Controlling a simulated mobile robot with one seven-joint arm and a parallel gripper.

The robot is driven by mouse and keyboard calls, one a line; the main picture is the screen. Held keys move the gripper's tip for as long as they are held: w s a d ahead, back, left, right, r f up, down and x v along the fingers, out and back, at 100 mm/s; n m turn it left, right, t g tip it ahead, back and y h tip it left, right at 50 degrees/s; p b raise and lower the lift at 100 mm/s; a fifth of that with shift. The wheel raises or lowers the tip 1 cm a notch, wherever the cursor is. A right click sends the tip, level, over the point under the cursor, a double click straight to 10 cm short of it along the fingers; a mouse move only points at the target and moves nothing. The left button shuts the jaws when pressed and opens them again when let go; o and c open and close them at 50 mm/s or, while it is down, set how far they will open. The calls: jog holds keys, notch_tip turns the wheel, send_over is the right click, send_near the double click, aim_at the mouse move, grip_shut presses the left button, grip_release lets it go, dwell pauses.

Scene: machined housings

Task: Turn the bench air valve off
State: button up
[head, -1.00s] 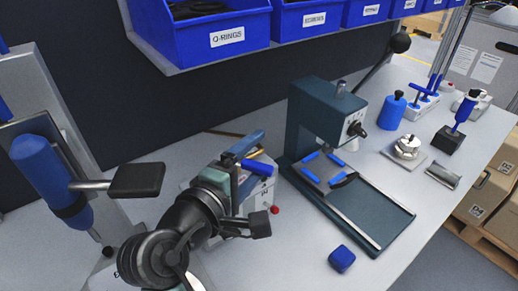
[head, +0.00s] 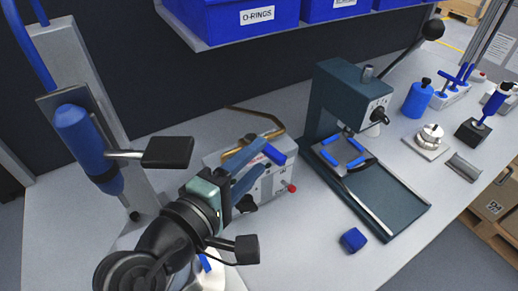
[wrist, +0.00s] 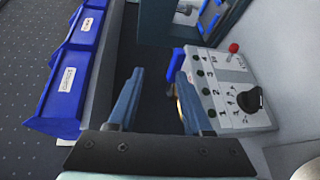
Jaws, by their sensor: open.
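A white control box (head: 272,188) stands on the bench with a red knob (head: 291,187) on its right; the wrist view shows its face with a black rotary knob (wrist: 250,100). A bent brass pipe (head: 262,112) rises behind the box. A bright blue handle (head: 274,154), apparently the air valve's lever, is at the pipe; it also shows in the wrist view (wrist: 177,61). My gripper (head: 258,160) is open, its grey-blue fingers above the box and close to the blue handle. In the wrist view my gripper (wrist: 159,76) has the handle just beyond its right fingertip. Contact and the lever's angle cannot be told.
A dark green press (head: 335,100) stands right of the box, with a small blue block (head: 353,240) in front. A blue screwdriver-like tool (head: 88,145) hangs on a post at left. Blue bins (head: 225,20) overhang the back. Bench front is mostly clear.

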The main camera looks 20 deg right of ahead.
jog(key=shift+f+p+v, duration=0.2)
jog(key=shift+v, duration=0.75)
jog(key=shift+f+p+v, duration=0.15)
jog(key=shift+f+v, duration=0.1)
jog(key=shift+v, duration=0.75)
jog(key=shift+s, duration=0.1)
jog(key=shift+r+p, duration=0.1)
jog(key=shift+p, duration=0.2)
